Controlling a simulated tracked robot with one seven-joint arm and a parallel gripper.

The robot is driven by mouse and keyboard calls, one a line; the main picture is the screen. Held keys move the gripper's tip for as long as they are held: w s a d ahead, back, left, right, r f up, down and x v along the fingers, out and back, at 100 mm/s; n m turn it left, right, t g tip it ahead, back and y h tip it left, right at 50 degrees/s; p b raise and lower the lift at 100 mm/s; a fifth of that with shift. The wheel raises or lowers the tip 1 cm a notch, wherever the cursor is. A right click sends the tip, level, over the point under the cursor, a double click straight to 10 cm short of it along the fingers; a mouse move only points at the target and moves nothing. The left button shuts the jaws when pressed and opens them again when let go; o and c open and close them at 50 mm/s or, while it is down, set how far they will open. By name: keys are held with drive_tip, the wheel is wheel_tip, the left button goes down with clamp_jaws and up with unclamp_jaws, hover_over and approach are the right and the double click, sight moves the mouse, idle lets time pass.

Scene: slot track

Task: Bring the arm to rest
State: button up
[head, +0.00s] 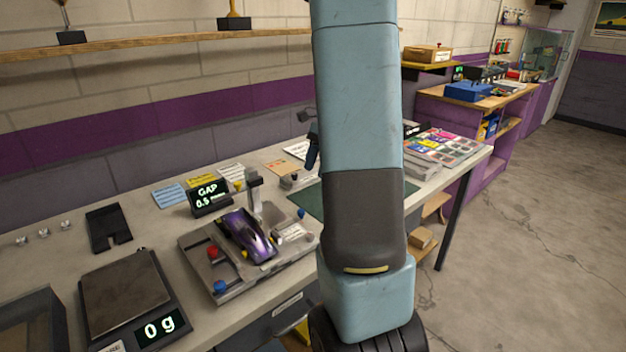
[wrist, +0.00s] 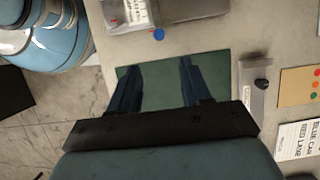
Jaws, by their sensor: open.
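My gripper (wrist: 158,70) shows in the wrist view with its two dark blue fingers spread apart and nothing between them. It points down over a dark green mat (wrist: 158,82) on the workbench. In the head view my blue and grey arm stands upright in the middle and hides most of the gripper. The green mat (head: 307,201) shows there just left of the arm. How high the fingertips are above the mat I cannot tell.
A purple slot car (head: 245,235) sits on a grey fixture left of the arm. A scale (head: 125,293) reading 0 g and a gap display (head: 208,198) stand on the bench (head: 160,235). Colourful trays (head: 440,150) lie right of the arm. Open floor (head: 520,230) is at the right.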

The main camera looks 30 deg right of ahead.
drive_tip(key=shift+d+r, duration=0.2)
drive_tip(key=shift+r, duration=0.25)
drive_tip(key=shift+a, duration=0.1)
drive_tip(key=s+a+r+n+t+h, duration=0.1)
drive_tip(key=s+a+r+n, duration=0.3)
drive_tip(key=a+r, duration=0.15)
drive_tip(key=s+a+r+n+t+h, duration=0.1)
drive_tip(key=s+a+r+n, duration=0.3)
drive_tip(key=a, duration=0.3)
drive_tip(key=s+a+r+n+t+h, duration=0.2)
drive_tip(key=s+a+r+n+t, duration=0.1)
drive_tip(key=s+a+n, duration=0.5)
drive_tip(key=s+a+t, duration=0.1)
drive_tip(key=s, duration=0.2)
drive_tip(key=shift+s+n, duration=0.2)
drive_tip(key=shift+n, duration=0.1)
drive_tip(key=shift+r, duration=0.1)
drive_tip(key=shift+c, duration=0.5)
